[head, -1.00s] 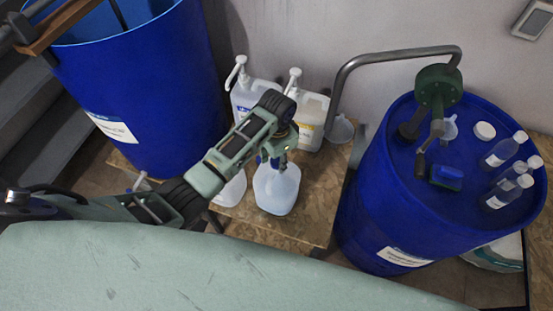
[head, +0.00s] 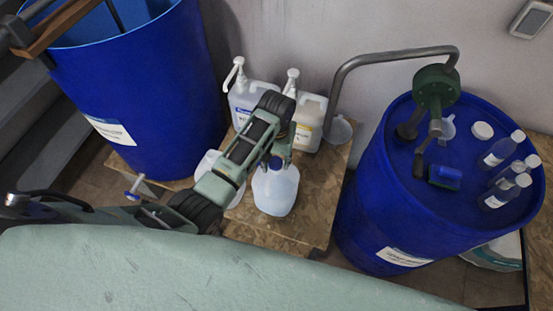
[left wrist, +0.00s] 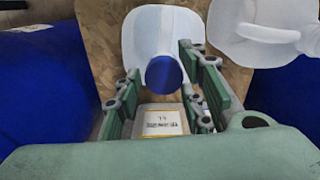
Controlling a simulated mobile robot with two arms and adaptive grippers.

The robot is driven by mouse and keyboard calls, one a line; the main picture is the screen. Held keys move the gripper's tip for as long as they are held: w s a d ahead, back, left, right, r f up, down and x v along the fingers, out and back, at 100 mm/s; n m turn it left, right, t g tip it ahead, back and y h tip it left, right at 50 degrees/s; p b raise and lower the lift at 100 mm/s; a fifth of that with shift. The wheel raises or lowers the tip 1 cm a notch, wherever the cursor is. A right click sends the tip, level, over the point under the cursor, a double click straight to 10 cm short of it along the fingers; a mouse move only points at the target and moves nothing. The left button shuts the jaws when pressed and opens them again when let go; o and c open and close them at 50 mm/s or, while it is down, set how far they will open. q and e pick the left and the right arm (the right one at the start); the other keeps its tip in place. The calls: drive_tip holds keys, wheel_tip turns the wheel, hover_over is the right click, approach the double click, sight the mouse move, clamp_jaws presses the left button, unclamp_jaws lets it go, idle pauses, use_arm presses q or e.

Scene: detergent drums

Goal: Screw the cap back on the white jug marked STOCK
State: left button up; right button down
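The white jug (head: 275,193) stands on the wooden board, near its front edge. It also shows in the left wrist view (left wrist: 163,25); I cannot read a STOCK mark on it. My left gripper (head: 277,160) is directly above the jug's mouth, pointing down. My right gripper is not in view.
A second white jug (head: 207,168) stands close on the left, partly behind my arm. Two pump bottles, left (head: 252,100) and right (head: 308,120), stand behind. Blue drums stand left (head: 150,80) and right (head: 375,210); the right one bears a green pump (head: 437,88) and small bottles.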

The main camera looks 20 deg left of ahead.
use_arm(q)
drive_tip(key=n, duration=0.2)
drive_tip(key=shift+d+n, duration=0.1)
drive_tip(key=shift+n, duration=0.3)
drive_tip(key=shift+w+n, duration=0.1)
drive_tip(key=shift+n, duration=1.1)
drive_tip(key=n, duration=0.3)
drive_tip(key=shift+w, duration=0.1)
drive_tip(key=shift+c, duration=0.5)
clamp_jaws()
